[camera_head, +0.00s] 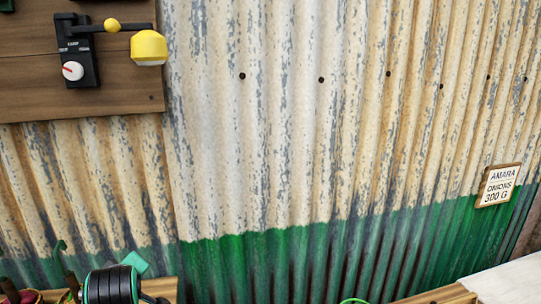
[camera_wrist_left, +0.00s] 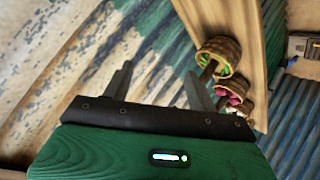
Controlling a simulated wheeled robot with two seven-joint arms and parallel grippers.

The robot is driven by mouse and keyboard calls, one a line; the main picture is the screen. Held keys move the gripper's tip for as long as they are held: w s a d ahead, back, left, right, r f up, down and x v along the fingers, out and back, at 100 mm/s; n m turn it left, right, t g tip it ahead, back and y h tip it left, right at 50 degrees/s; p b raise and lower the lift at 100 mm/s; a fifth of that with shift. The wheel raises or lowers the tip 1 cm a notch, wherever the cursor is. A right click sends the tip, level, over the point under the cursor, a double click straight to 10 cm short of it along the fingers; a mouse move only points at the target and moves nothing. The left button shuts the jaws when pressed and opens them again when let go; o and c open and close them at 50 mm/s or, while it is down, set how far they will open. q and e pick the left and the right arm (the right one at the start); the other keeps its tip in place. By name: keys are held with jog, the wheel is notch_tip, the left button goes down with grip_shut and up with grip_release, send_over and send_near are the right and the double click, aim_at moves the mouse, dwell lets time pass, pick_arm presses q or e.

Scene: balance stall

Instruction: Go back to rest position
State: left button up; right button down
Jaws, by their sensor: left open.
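My left gripper (camera_wrist_left: 160,84) shows in the left wrist view with its two dark fingers spread wide apart. Nothing is between them. Behind the fingers is the corrugated wall (camera_wrist_left: 125,45). In the head view, a black cylindrical part with a green ring at the lower left appears to be my left arm; its fingers cannot be made out there. My right gripper is in neither view.
A wooden board (camera_head: 85,105) on the wall carries a black device (camera_head: 78,45) with a yellow cup-like end (camera_head: 149,47). A sign (camera_head: 497,186) reads "AMARA ONIONS 300 G". Woven baskets (camera_wrist_left: 218,47) lie right of the gripper along a wooden surface (camera_wrist_left: 215,15).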

pick_arm(q)
jog(key=s+d+f+m+g+h, duration=0.1)
jog(key=s+d+f+m, duration=0.1)
jog(key=s+f+m, duration=0.35)
jog(key=s+d+f+m+g+h, duration=0.1)
jog(key=s+d+f+m, duration=0.1)
jog(key=s+f, duration=0.55)
jog(key=s+d+f+m+g+h, duration=0.2)
jog(key=s+d+f+m, duration=0.15)
jog(key=s+f, duration=0.4)
jog(key=s+d+f+m+g+h, duration=0.15)
jog(key=s+f+m, duration=0.25)
jog(key=s, duration=0.6)
notch_tip(320, 180, down, 30)
jog(key=g, duration=0.2)
jog(key=s+a+f+g, duration=0.1)
jog(key=s+a+f, duration=0.1)
jog(key=s+f, duration=1.7)
jog(key=shift+s+a+f, duration=0.2)
jog(key=shift+a+f, duration=0.2)
jog(key=shift+f, duration=0.45)
jog(key=shift+y, duration=0.25)
